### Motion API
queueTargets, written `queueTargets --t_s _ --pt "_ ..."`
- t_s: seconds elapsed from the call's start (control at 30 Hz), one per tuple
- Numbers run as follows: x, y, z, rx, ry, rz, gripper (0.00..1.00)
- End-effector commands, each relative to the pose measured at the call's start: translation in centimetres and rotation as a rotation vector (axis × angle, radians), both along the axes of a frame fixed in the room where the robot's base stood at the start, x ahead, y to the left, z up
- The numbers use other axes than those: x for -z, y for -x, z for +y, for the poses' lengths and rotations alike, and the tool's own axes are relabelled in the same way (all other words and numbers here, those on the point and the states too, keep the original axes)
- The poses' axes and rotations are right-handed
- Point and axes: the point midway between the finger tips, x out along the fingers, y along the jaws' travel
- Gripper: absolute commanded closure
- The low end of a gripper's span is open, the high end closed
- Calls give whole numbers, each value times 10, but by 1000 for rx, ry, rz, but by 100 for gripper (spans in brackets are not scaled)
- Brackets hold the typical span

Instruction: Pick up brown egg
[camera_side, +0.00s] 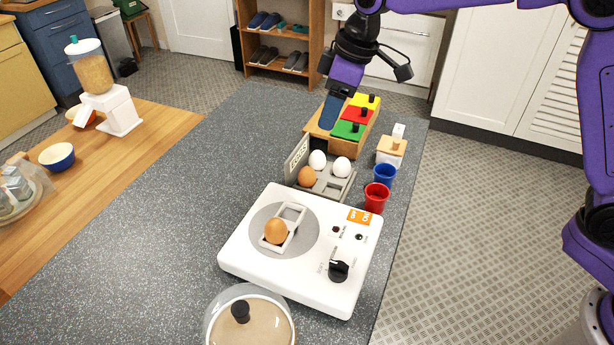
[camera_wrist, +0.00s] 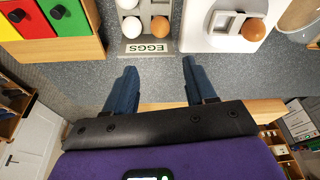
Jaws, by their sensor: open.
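One brown egg (camera_side: 307,176) sits in the grey egg carton (camera_side: 335,190) beside two white eggs (camera_side: 342,167). A second brown egg (camera_side: 275,231) rests in a holder on the round grey plate of the white cooker (camera_side: 240,262). In the wrist view the carton's brown egg (camera_wrist: 160,26) and the cooker's brown egg (camera_wrist: 253,29) both show near the top. My gripper (camera_side: 330,118) hangs above and behind the carton, apart from both brown eggs. Its blue fingers, seen in the wrist view (camera_wrist: 156,68), are apart with nothing between them.
A wooden block with yellow, red and green lids (camera_side: 349,130) stands behind the carton. Blue (camera_side: 384,175) and red (camera_side: 376,197) cups stand right of it. The counter's left side is clear.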

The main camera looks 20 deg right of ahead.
Motion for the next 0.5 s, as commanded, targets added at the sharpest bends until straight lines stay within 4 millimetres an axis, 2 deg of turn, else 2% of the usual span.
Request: queueTargets --t_s 0.5 --pt "91 -12 19 1 4 5 45"
